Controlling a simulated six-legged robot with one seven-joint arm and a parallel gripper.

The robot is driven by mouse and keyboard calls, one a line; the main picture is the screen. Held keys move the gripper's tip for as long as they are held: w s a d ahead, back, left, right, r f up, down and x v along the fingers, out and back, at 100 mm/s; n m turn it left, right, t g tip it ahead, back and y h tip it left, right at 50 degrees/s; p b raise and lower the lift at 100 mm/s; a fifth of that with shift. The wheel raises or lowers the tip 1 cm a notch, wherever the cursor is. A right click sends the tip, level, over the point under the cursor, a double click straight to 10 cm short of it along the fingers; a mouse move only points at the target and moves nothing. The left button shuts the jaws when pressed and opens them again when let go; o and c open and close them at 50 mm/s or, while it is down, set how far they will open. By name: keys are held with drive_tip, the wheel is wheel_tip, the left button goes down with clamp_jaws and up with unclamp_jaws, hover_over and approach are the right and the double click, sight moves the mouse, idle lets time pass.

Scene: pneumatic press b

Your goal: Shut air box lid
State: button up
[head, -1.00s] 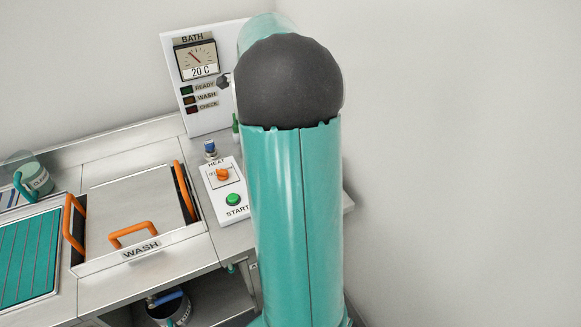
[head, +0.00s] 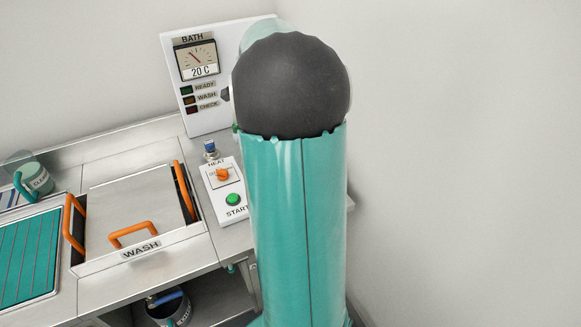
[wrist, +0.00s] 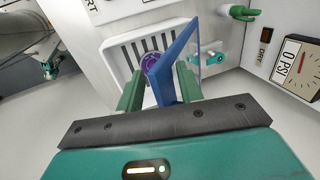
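The lid (wrist: 177,52), a clear pane with a blue frame, stands open in the wrist view, swung out from the white slotted box front (wrist: 116,55). A purple round part (wrist: 151,66) shows in the box opening behind it. My gripper (wrist: 158,76) is open, its two green fingers apart. The lid's blue edge shows between the fingers, nearer the right one; I cannot tell if they touch. In the head view my own arm hides the gripper, and I cannot make out the lid there.
A green handle (wrist: 240,13) and a teal valve (wrist: 215,58) are to the right of the lid. A 0 PSI gauge (wrist: 297,62) is at far right. The head view shows the wash basin (head: 140,205), a START panel (head: 226,190) and the bath panel (head: 200,80). Bare wall lies right.

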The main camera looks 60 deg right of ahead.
drive_tip(key=s+v, duration=0.1)
drive_tip(key=v, duration=0.7)
drive_tip(key=shift+s+a+r, duration=0.15)
drive_tip(key=shift+s+a, duration=0.25)
drive_tip(key=shift+a, duration=0.05)
idle(0.4)
